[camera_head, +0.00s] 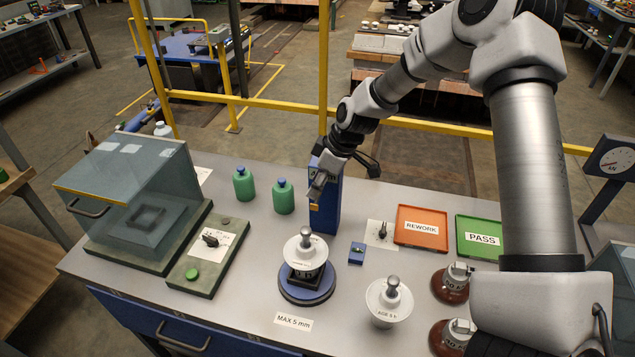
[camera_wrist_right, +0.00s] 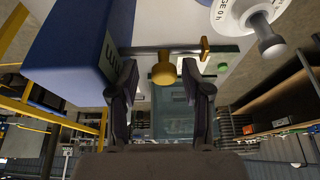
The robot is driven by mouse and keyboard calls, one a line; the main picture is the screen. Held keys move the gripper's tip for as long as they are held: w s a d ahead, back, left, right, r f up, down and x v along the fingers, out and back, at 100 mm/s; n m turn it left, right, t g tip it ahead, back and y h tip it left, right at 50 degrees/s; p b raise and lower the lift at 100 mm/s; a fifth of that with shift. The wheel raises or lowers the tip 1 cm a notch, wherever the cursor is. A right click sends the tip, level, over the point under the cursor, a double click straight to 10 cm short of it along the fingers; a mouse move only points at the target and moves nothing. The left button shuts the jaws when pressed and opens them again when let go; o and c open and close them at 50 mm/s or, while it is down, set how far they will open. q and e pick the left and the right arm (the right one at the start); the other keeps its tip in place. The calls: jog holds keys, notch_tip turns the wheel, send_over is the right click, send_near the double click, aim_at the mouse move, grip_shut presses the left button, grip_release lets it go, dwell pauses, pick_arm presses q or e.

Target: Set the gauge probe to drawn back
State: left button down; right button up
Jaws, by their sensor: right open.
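The gauge is a blue upright column (camera_head: 325,215) behind the round turntable; it also fills the upper left of the wrist view (camera_wrist_right: 75,45). A dark rod runs from it to a brass end piece (camera_wrist_right: 204,48), and a brass knob (camera_wrist_right: 163,73) shows below the rod. In the head view the probe is hidden by my gripper. My right gripper (camera_head: 318,187) is at the column's upper part. It is open, and in the wrist view its fingers (camera_wrist_right: 160,95) stand apart either side of the knob, gaps visible. My left gripper is not in view.
A white insulator (camera_head: 305,255) stands on the turntable (camera_head: 308,291); another (camera_head: 390,300) stands to its right. Two green bottles (camera_head: 243,184) are left of the column. A clear-walled box (camera_head: 130,190), the REWORK tray (camera_head: 422,208) and the PASS tray (camera_head: 480,221) flank it.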

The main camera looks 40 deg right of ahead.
jog(key=shift+r, duration=0.1)
jog(key=v, duration=1.1)
jog(key=shift+r, duration=0.35)
jog(key=shift+s+d, duration=0.1)
